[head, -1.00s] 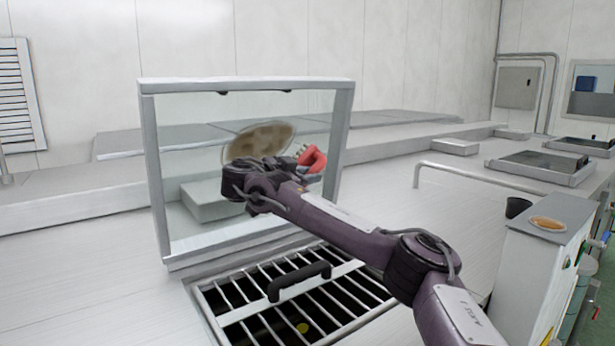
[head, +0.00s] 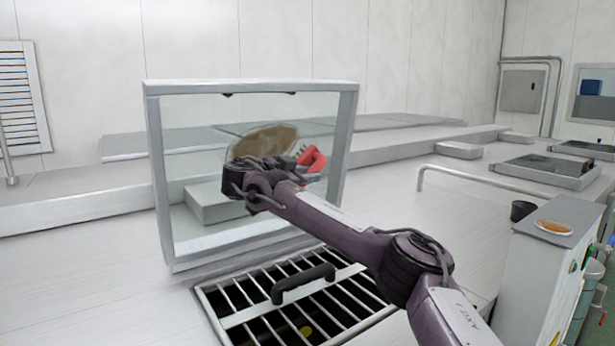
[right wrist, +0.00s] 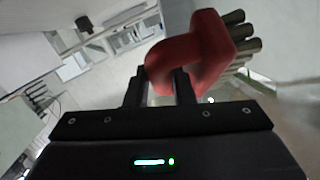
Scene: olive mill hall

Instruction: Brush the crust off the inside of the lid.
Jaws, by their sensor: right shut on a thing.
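The lid (head: 354,130) stands open and upright, a pale frame around a clear pane. A brown crust patch (head: 262,140) shows on the pane, its lower part hidden by my right gripper. My right gripper (head: 284,165) is in front of the pane and shut on a red-handled brush (head: 312,160). In the right wrist view the brush (right wrist: 190,55) sits between the fingers (right wrist: 160,88), its thick bristle tufts pointing right. I cannot tell whether the bristles touch the pane. My left gripper is not in view.
Below the lid is an opening with a metal grate (head: 255,318) and a black handle (head: 303,283). A yellow round thing (head: 306,330) lies under the bars. At right are a rail (head: 470,173), a dark cup (head: 522,210) and a cabinet (head: 540,260).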

